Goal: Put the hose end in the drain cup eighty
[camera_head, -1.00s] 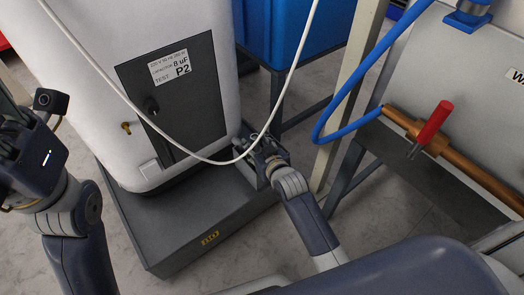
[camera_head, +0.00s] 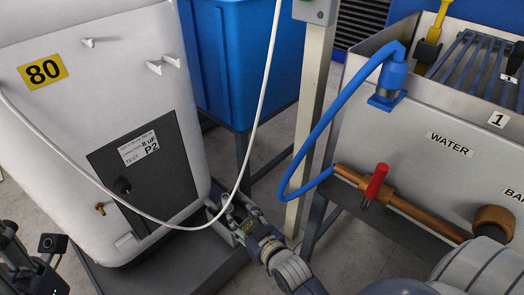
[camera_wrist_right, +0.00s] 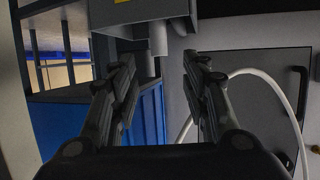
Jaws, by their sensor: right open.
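A white hose or cable (camera_head: 243,170) hangs in a loop from the upper right across the white tank (camera_head: 60,125). It also shows in the right wrist view (camera_wrist_right: 277,92), right of the fingers. The tank bears a yellow "80" label (camera_head: 43,72). I cannot pick out a drain cup or a free hose end. A blue hose (camera_head: 315,140) runs from a blue fitting to a copper pipe. My right gripper (camera_head: 228,212) is open beside the loop's low part, also seen in the wrist view (camera_wrist_right: 159,60). My left gripper (camera_head: 28,262) is partly cut off at lower left.
A metal basin (camera_head: 425,125) marked "WATER" stands at right, with a red-handled valve (camera_head: 375,184) on its copper pipe. A grey post (camera_head: 312,115) stands between it and a blue bin (camera_head: 245,60). The tank stands on a dark grey base (camera_head: 185,265).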

